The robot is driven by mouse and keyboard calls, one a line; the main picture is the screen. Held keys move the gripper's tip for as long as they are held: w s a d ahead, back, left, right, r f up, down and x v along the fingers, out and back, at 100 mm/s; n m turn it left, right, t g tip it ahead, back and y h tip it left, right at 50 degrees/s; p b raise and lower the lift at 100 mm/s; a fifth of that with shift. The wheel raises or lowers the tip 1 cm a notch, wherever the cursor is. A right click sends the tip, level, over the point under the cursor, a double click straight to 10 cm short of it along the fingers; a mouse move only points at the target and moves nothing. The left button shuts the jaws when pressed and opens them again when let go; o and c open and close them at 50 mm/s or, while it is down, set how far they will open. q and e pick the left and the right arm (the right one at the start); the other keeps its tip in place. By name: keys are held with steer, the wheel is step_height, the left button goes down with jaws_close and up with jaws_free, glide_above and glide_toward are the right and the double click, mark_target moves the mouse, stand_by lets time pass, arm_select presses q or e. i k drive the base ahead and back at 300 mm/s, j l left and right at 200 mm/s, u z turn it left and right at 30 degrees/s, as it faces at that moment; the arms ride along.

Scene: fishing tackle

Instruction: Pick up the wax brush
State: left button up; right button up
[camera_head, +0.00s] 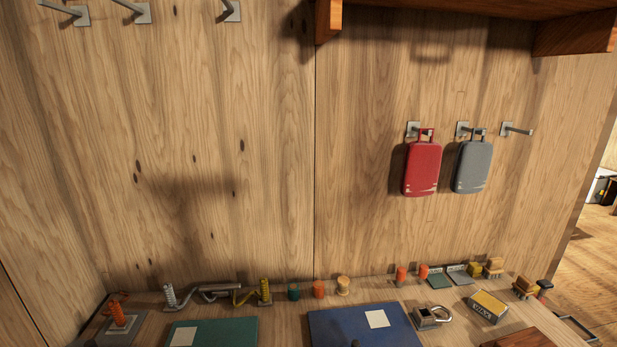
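I cannot pick out the wax brush with certainty. Two small brown, brush-like pieces stand at the right end of the bench: one tan piece (493,267) near the wall and one darker brown piece (523,287) near the right edge. A yellow and grey block (487,306) with dark lettering lies in front of them. Neither of my grippers shows in the head view, so nothing is seen touching these things.
The bench also holds a green folder (235,331), a blue folder (375,321), a padlock (431,317), springs (170,295) and small spools (318,289). A red case (422,168) and a grey case (472,166) hang on wall hooks. A shelf (470,8) juts out above.

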mark_target(523, 287)
steer(key=z, duration=1.5)
